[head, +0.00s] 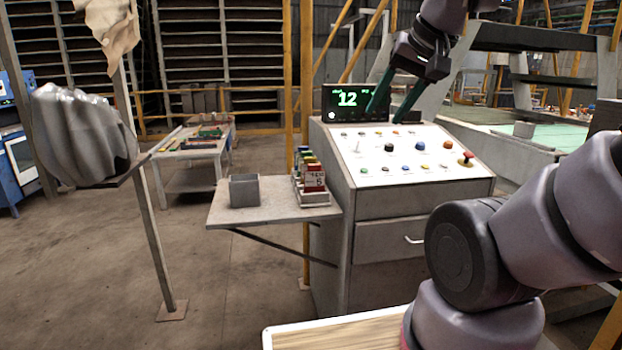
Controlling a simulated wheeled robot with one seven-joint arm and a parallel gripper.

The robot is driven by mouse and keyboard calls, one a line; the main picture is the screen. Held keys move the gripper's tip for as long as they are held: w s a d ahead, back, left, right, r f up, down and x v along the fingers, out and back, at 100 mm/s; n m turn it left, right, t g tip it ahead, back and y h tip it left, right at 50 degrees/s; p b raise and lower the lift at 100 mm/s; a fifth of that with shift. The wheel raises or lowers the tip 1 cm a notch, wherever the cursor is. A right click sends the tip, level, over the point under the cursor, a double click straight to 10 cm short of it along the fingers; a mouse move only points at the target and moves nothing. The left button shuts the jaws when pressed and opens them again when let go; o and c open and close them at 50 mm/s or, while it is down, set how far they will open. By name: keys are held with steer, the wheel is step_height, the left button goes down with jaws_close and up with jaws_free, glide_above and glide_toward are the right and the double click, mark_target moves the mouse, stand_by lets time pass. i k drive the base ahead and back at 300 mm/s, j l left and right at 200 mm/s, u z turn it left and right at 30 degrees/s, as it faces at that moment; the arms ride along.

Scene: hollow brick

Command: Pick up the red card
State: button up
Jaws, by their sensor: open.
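A small red card (314,180) with pale lettering stands upright at the front end of a narrow rack (316,201) on the grey side shelf. Cards or tabs of other colours show behind it in the same rack. My gripper (388,112) is up over the top of the control console, to the right of and above the red card. Its two dark green fingers are apart with nothing between them. The red card is well clear of the fingers.
A grey open box (244,190) stands left of the rack on the shelf (268,211). The sloped console (408,158) with knobs and a red button is right of it. A display (348,100) reading 12 stands behind. A yellow post (305,90) rises behind the rack.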

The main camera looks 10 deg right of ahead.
mark_target(314, 178)
steer(key=z, duration=3.1)
steer(key=u, duration=3.1)
steer(key=i+u, duration=0.25)
steer(key=i+l+u, duration=0.1)
steer(key=i+u, duration=0.2)
